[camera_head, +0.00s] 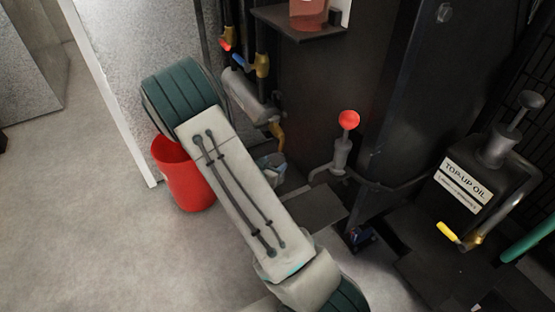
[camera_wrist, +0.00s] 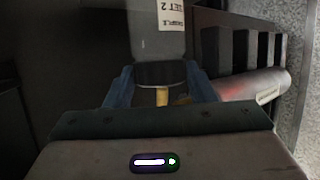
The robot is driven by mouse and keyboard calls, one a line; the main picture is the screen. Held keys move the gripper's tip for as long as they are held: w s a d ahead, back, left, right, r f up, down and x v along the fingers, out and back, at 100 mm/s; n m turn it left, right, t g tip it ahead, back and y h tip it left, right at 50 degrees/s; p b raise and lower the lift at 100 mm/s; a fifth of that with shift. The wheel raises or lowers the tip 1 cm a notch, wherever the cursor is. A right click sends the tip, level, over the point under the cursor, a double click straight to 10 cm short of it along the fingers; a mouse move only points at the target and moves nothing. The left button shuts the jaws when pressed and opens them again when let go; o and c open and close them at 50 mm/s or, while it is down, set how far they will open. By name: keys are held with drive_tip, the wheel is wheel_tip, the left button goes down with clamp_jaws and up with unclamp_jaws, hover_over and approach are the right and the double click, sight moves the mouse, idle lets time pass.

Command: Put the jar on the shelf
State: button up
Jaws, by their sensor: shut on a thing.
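In the wrist view my gripper (camera_wrist: 160,82) has its two blue fingers on either side of the dark end band of a grey jar (camera_wrist: 158,35). The jar has a pale label with partly readable print, and its far end runs out of the top of the picture. In the head view my arm hides most of my gripper. A small blue-grey shape (camera_head: 270,165) shows beside the arm, but I cannot tell what it is. The dark shelf (camera_head: 300,25) juts from the cabinet at the top, with a reddish container (camera_head: 308,12) standing on it.
Pipes with red, blue and yellow handles and a grey cylinder (camera_head: 248,97) lie close to my arm. A red-knobbed lever (camera_head: 348,121) stands right of it. A red bucket (camera_head: 184,175) is on the floor at left. A black top-up oil tank (camera_head: 466,190) is at right.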

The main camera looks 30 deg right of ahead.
sight(276, 160)
drive_tip(key=shift+w+d, duration=0.4)
drive_tip(key=shift+d, duration=0.2)
drive_tip(key=shift+w+d, duration=0.35)
drive_tip(key=shift+d, duration=0.25)
drive_tip(key=shift+w+d+f+b, duration=0.15)
drive_tip(key=shift+f+b, duration=0.05)
drive_tip(key=shift+b, duration=0.1)
drive_tip(key=shift+r, duration=0.1)
drive_tip(key=shift+f, duration=0.25)
drive_tip(key=o, duration=1.3)
drive_tip(key=shift+r, duration=0.1)
